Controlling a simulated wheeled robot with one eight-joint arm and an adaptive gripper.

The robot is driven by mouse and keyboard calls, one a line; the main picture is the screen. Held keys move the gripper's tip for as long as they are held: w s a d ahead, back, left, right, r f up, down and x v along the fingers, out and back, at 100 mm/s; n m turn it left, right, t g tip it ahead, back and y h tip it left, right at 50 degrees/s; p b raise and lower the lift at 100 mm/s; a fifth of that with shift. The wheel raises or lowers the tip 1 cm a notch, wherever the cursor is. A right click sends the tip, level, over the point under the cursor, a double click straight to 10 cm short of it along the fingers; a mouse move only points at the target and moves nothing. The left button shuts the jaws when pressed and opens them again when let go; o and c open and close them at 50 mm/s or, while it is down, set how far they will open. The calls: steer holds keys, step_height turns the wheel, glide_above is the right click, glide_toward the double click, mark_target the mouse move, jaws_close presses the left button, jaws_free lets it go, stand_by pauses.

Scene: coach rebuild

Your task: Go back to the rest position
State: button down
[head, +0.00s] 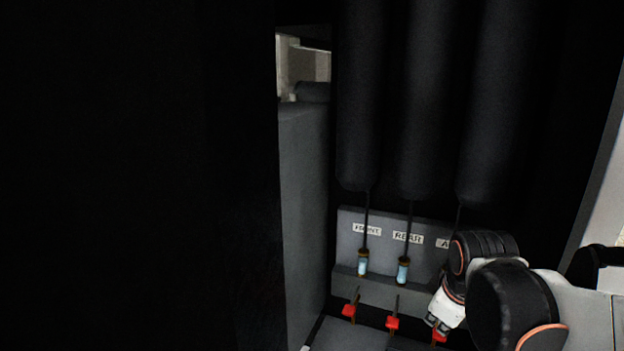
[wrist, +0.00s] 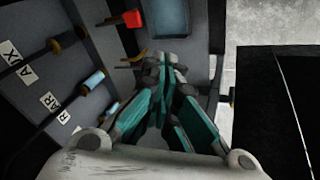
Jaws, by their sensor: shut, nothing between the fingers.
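My gripper (wrist: 165,62) is shut and empty in the wrist view, its teal-padded fingers together at the tips. In the head view my gripper (head: 438,326) is at the lower right, in front of a grey panel (head: 345,218) and beside the rightmost red handle (head: 439,337). In the wrist view a red handle (wrist: 132,18) lies beyond the fingertips, and thin brass-coloured parts (wrist: 130,64) show close to them. I cannot tell whether the fingers touch these parts. My arm hides the right part of the panel in the head view.
Two more red-handled levers (head: 349,311) (head: 392,322) stand along the panel's base. Pale blue sight tubes (head: 362,264) (head: 403,270) hang below dark cylinders (head: 360,100). A grey wall (head: 305,200) bounds the left. A black block (wrist: 270,110) is at right in the wrist view.

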steer(key=s+a+m+t+b, duration=0.1)
steer(key=s+a+m, duration=0.1)
steer(key=s+m, duration=0.2)
steer(key=s+a+m+t+y+b, duration=0.1)
steer(key=s+a+m+b, duration=0.1)
steer(key=s, duration=0.6)
steer(key=shift+s+a+f+m, duration=0.45)
steer(key=shift+a+m, duration=0.2)
steer(key=shift+m, duration=0.55)
